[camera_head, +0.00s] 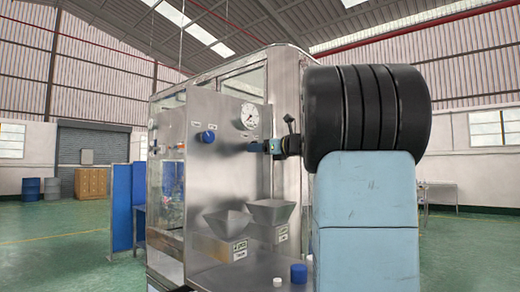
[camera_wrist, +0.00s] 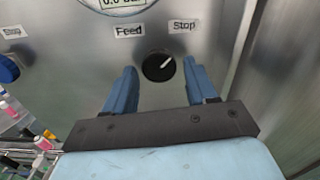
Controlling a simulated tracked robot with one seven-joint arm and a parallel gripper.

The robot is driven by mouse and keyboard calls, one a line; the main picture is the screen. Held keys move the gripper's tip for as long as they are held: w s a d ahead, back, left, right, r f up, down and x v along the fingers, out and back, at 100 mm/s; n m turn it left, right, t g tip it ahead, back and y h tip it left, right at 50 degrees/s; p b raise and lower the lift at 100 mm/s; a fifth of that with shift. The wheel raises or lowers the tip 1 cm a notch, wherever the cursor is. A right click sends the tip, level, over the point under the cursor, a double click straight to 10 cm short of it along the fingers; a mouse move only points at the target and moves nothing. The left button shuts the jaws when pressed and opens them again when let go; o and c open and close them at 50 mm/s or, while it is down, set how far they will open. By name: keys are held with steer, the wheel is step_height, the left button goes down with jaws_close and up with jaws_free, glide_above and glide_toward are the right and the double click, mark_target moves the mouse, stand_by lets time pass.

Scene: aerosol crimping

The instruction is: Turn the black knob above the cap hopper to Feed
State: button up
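The black knob (camera_wrist: 158,66) is on the steel panel in the wrist view, below the labels Feed (camera_wrist: 129,31) on the left and Stop (camera_wrist: 184,27) on the right. Its white pointer line slants up and right, toward Stop. My gripper (camera_wrist: 160,72) is open, with one blue finger on each side of the knob and a visible gap on both sides. I cannot tell how far the fingertips are from the panel. In the head view my gripper (camera_head: 270,147) is close to the panel, and the knob cannot be made out clearly. The metal hoppers (camera_head: 271,211) stand below.
A round gauge (camera_head: 250,115) sits above the knob. A blue knob (camera_head: 208,136) is to the left on the panel, also in the wrist view (camera_wrist: 7,69). A white cap (camera_head: 277,282) and a blue-topped white container (camera_head: 299,273) stand on the steel ledge below.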

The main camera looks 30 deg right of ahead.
steer(key=c, duration=0.7)
steer(key=shift+a, duration=0.1)
steer(key=shift+c, duration=0.8)
steer(key=shift+n, duration=0.4)
steer(key=n, duration=1.7)
steer(key=shift+d, duration=0.25)
steer(key=shift+n, duration=0.3)
